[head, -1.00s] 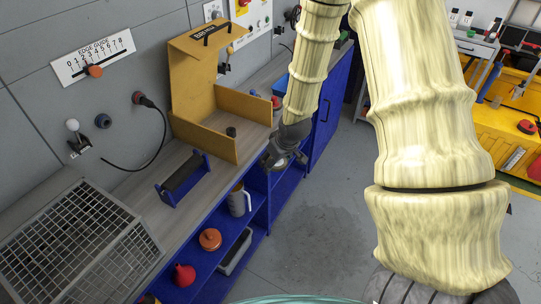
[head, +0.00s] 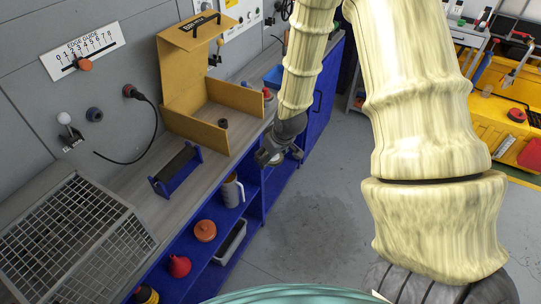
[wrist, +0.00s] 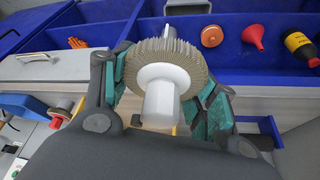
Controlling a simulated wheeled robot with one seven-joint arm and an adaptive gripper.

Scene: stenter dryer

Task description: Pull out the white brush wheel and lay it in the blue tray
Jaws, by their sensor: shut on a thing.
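The white brush wheel (wrist: 162,82) is between the fingers of my gripper (wrist: 166,88) in the wrist view, with its bristle ring and white hub showing. My gripper is shut on it. In the head view my gripper (head: 279,147) hangs at the bench's front edge, right of the yellow box; the wheel there is mostly hidden by the fingers. The blue tray (head: 273,75) stands on the bench beyond the yellow box, partly hidden by my arm. What it holds cannot be seen.
The open yellow box (head: 200,135) stands on the bench (head: 140,211), with a small dark piece inside. A blue-ended roller stand (head: 177,170) and a wire cage (head: 75,240) are nearer. Blue shelves below hold a mug, orange lid and red funnel. Floor right of the bench is clear.

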